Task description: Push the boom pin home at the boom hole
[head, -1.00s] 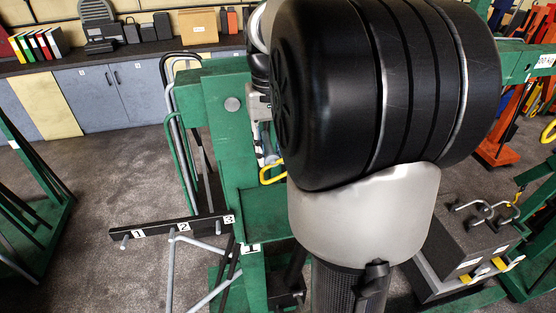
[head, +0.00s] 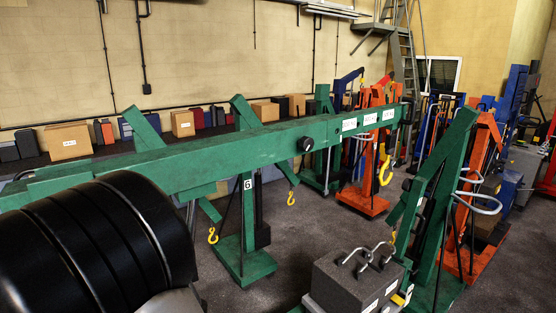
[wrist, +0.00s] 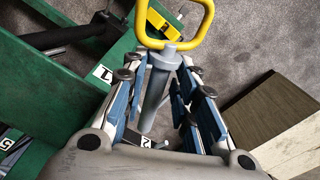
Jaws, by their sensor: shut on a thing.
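In the wrist view my gripper (wrist: 164,72) has its blue-padded fingers on either side of a grey round pin (wrist: 155,92) with a yellow loop handle (wrist: 207,18). It is shut on this pin, whose handle points to the top of the picture. In the head view the green boom (head: 225,152) runs from the left edge up to the right, with white labels near its far end. My gripper and the pin are not in the head view.
Green steelwork (wrist: 65,95) with a "1" label lies left of the gripper. A dark block (wrist: 265,105) lies to the right.

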